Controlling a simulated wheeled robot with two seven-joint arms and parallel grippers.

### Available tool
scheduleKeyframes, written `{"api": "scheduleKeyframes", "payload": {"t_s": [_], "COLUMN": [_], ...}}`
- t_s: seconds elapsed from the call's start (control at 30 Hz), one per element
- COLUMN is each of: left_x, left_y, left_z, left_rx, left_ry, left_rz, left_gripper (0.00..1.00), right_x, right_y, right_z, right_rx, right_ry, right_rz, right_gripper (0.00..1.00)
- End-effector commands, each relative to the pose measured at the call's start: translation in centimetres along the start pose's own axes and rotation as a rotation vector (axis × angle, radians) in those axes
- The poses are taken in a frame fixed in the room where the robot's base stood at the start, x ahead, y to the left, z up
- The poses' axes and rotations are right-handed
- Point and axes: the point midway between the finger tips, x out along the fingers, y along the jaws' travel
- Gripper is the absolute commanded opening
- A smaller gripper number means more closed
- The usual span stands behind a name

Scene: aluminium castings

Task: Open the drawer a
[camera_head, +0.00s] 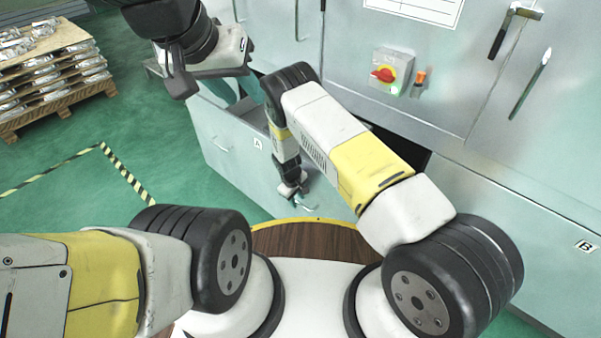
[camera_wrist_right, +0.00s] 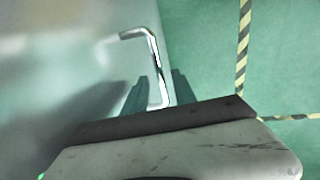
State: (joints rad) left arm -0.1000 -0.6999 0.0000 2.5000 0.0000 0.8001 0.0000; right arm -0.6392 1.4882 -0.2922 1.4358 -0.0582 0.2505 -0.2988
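The drawer labelled A (camera_head: 235,167) stands out from the grey cabinet, with a dark opening behind its front. Its front has a small handle on the left (camera_head: 221,149) and another near the right gripper (camera_head: 307,205). My right gripper (camera_head: 291,188) is at that right handle. In the right wrist view the metal handle bar (camera_wrist_right: 156,65) runs between the two fingers (camera_wrist_right: 159,90); whether they press on it is unclear. My left gripper (camera_head: 178,80) hangs above and left of the drawer, away from its front; its finger opening is not clear.
The cabinet carries a red and yellow switch (camera_head: 391,71). A drawer front labelled B (camera_head: 540,235) is at the right. A pallet of castings (camera_head: 50,70) stands at the upper left. The green floor with striped tape (camera_head: 115,170) is clear left of the drawer.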

Motion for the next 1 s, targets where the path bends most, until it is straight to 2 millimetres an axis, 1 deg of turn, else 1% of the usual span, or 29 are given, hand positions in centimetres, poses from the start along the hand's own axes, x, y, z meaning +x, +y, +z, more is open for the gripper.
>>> {"api": "scheduleKeyframes", "payload": {"t_s": [0.07, 0.17, 0.4, 0.53, 0.7, 1.0], "left_x": [0.0, 0.0, 0.0, 0.0, 0.0, 0.0], "left_y": [0.0, 0.0, 0.0, 0.0, 0.0, 0.0], "left_z": [0.0, 0.0, 0.0, 0.0, 0.0, 0.0], "left_rx": [0.0, 0.0, 0.0, 0.0, 0.0, 0.0], "left_ry": [0.0, 0.0, 0.0, 0.0, 0.0, 0.0], "left_rz": [0.0, 0.0, 0.0, 0.0, 0.0, 0.0], "left_gripper": [0.36, 0.36, 0.36, 0.36, 0.36, 0.36], "right_x": [-0.3, -1.4, -5.6, -7.1, -7.8, -7.8], "right_y": [0.0, 0.1, 0.0, 0.0, 0.0, 0.0], "right_z": [-0.1, -0.1, -0.1, -0.1, 0.0, 0.0], "right_rx": [0.0, 0.0, 0.001, 0.001, 0.0, 0.0], "right_ry": [0.001, 0.002, 0.002, 0.001, 0.0, 0.0], "right_rz": [0.0, 0.001, 0.0, 0.0, 0.0, 0.0], "right_gripper": [0.33, 0.33, 0.33, 0.33, 0.33, 0.33]}}
